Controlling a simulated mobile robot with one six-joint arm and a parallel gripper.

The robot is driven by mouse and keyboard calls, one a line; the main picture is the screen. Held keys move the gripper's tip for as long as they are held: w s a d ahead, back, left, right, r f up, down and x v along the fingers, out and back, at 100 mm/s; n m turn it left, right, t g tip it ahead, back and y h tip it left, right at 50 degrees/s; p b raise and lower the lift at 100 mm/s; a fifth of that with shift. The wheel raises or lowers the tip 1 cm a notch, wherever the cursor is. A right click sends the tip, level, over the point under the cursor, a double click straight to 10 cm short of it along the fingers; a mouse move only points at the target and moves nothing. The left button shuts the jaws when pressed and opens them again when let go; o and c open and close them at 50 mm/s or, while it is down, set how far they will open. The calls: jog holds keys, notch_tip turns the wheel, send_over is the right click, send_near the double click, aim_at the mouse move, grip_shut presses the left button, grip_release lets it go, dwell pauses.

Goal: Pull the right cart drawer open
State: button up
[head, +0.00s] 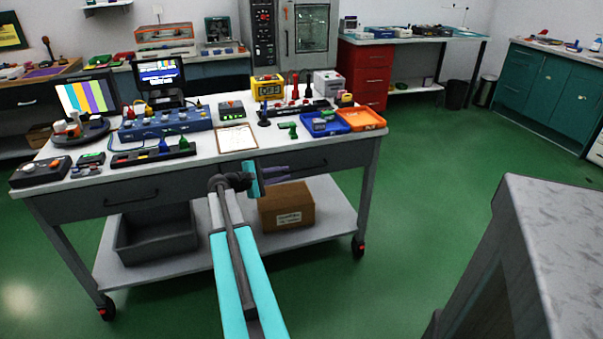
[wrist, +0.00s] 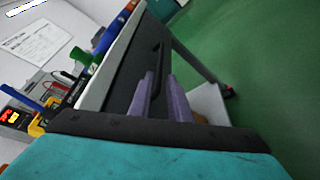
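The right cart drawer (head: 333,156) is a dark grey front under the cart's white top, and it looks flush with the cart. Its black bar handle (wrist: 157,68) shows in the wrist view; in the head view my gripper partly covers it. My gripper (head: 286,171) is in front of this drawer. In the wrist view its two purple fingers (wrist: 161,76) stand apart, with the handle's near end around the gap between their tips. I cannot tell whether they touch it. The left drawer (head: 80,205) has its own handle and looks shut.
The cart top carries a clipboard (head: 237,139), a blue tray (head: 324,124), an orange tray (head: 361,119) and several instruments. On the lower shelf are a cardboard box (head: 287,206) and a grey bin (head: 155,235). A grey counter (head: 560,225) stands at the right. Green floor lies between.

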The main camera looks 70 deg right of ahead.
aim_at(300, 170)
jog(key=x, duration=1)
jog(key=shift+s+d+f, duration=0.1)
jog(key=shift+d, duration=0.05)
grip_shut()
